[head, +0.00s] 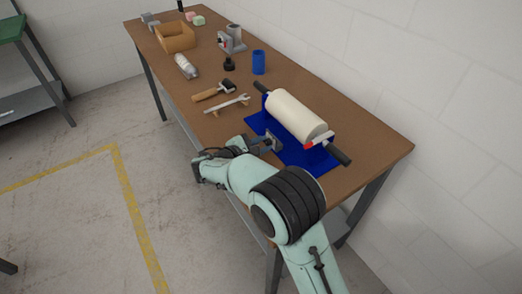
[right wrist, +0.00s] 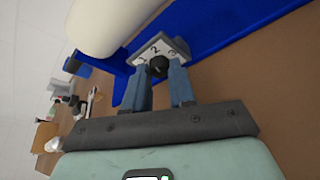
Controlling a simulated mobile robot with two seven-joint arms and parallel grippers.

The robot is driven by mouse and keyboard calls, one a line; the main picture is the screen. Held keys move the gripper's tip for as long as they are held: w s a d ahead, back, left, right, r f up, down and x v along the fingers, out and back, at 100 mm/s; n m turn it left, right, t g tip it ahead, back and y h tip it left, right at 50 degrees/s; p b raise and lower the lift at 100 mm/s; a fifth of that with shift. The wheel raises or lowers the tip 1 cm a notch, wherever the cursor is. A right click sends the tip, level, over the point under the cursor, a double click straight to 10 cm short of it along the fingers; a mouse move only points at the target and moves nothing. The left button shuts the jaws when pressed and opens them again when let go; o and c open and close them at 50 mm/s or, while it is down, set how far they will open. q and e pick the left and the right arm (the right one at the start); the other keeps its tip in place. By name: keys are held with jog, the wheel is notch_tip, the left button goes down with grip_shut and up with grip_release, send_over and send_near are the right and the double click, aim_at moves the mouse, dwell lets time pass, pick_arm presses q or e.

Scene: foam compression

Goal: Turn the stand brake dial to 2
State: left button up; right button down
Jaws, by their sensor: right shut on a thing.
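A cream foam roll (head: 296,116) with black end handles lies on a stand with a blue base (head: 315,160) on the table. In the right wrist view, the stand's light dial plate (right wrist: 152,48) carries dark numerals, with a 2 at its middle. A black dial knob (right wrist: 158,63) sits in front of it. My right gripper (right wrist: 160,72) is shut on the knob, one finger on each side. In the head view the right gripper (head: 268,143) is at the stand's near-left side and the knob is hidden. The knob's pointer cannot be read. My left gripper is out of view.
A wrench (head: 228,105), a brush-like tool with a wooden handle (head: 213,91), a blue cylinder (head: 258,62) and a grey clamp-like device (head: 231,41) lie farther along the table (head: 345,110). A cardboard tray (head: 175,38) is near the far end. A wall runs behind the table.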

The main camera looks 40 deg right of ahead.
jog(key=shift+s+f+m+t+h+b, duration=0.1)
jog(key=shift+f+m+t+h+b, duration=0.2)
jog(key=shift+m+b, duration=0.55)
jog(key=shift+r, duration=0.15)
jog(key=c, duration=0.9)
grip_release()
jog(key=shift+c, duration=0.2)
jog(key=v, duration=1.3)
jog(key=shift+s+a+p, duration=0.1)
jog(key=shift+a+p, duration=0.15)
jog(key=shift+p, duration=0.1)
